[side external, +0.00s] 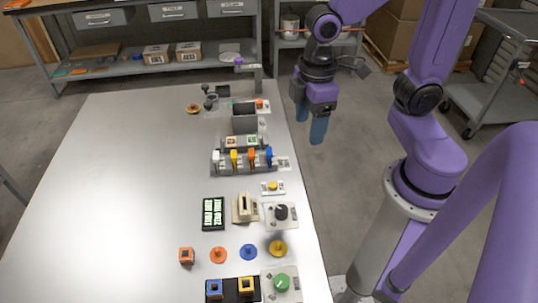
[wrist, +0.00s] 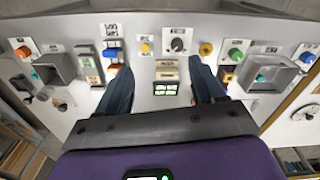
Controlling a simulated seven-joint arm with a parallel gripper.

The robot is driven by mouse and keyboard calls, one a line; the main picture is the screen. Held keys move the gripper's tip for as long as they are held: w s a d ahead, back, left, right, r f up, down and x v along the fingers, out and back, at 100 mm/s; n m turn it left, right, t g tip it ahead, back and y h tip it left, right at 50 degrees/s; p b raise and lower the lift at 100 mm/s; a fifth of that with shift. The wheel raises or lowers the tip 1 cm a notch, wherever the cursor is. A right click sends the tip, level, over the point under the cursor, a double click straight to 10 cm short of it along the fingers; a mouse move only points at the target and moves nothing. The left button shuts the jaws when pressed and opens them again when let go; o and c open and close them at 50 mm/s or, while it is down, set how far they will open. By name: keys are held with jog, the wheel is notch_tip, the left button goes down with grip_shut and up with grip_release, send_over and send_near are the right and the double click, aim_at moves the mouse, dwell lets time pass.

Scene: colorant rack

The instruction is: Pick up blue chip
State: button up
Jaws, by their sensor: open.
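Several small blue things are on the table, and I cannot tell for sure which is the blue chip. An upright blue piece (side external: 269,155) is at the right end of a grey rack (side external: 240,168), beside orange (side external: 252,156), yellow (side external: 234,158) and white pieces. A round blue piece with a knob (side external: 249,252) lies nearer the front, between an orange one (side external: 218,255) and a yellow one (side external: 278,248). A blue square block (side external: 214,288) stands at the front. My gripper (side external: 310,128) is open and empty, raised beyond the table's right edge. Its blue fingers (wrist: 160,68) spread apart in the wrist view.
A dark display with green text (side external: 213,213), a beige slotted block (side external: 244,208) and a black dial (side external: 281,212) stand mid-table. A green knob (side external: 282,282) is at the front. Grey bins (side external: 244,124) stand behind the rack. The table's left side (side external: 110,200) is clear.

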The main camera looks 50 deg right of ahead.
jog(key=w+d+f+m, duration=0.1)
jog(key=w+d+f, duration=0.1)
jog(key=w, duration=0.5)
jog(key=w+d+f+m, duration=0.1)
jog(key=w+d, duration=0.1)
jog(key=w, duration=0.4)
send_over(269, 150)
notch_tip(269, 150, down, 12)
jog(key=shift+d+f, duration=0.15)
jog(key=shift+a+f, duration=0.2)
jog(key=shift+f, duration=2.6)
jog(key=c, duration=1.1)
